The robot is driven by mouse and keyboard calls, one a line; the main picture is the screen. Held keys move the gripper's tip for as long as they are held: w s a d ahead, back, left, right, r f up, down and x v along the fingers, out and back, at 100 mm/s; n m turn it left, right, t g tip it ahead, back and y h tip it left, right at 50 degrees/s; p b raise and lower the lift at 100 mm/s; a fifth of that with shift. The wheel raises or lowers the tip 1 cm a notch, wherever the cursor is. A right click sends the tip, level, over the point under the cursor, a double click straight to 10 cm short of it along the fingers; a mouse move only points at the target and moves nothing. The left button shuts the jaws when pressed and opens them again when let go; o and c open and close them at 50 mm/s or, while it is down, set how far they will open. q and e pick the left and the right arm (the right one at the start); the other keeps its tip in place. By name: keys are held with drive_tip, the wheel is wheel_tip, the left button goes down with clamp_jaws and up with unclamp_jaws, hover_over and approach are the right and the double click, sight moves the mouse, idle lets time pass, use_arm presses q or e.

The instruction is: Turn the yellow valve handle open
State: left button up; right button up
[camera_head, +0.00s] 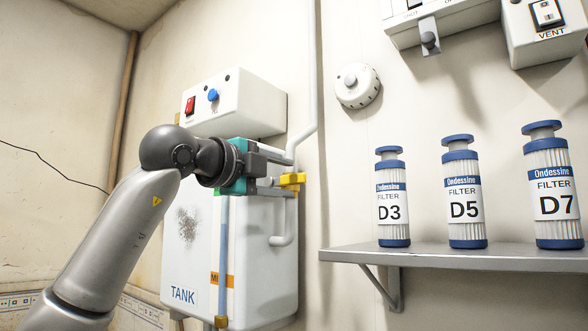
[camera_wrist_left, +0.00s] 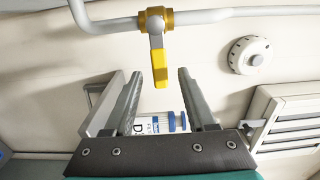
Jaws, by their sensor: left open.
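The yellow valve handle (camera_head: 292,181) sits on a pale pipe beside the white tank, just right of my left gripper (camera_head: 280,168). In the left wrist view the yellow handle (camera_wrist_left: 160,66) points down the picture from a brass valve body (camera_wrist_left: 154,18), across the line of the pipe. My left gripper (camera_wrist_left: 158,74) is open and empty there, one finger on each side of the handle's free end. A gap shows between the handle and each finger; I cannot tell how deep the handle reaches between them. My right gripper is out of view.
The white tank (camera_head: 255,290) stands below my gripper, and a switch box (camera_head: 240,103) is above it. A vertical pipe (camera_head: 313,60) runs along the wall. At right, a shelf (camera_head: 440,257) holds filters D3 (camera_head: 392,205), D5 (camera_head: 463,205) and D7 (camera_head: 555,200).

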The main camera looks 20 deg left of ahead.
sight(292, 179)
use_arm(q)
drive_tip(key=shift+p+x, duration=0.6)
drive_tip(key=shift+x, duration=1.3)
clamp_jaws()
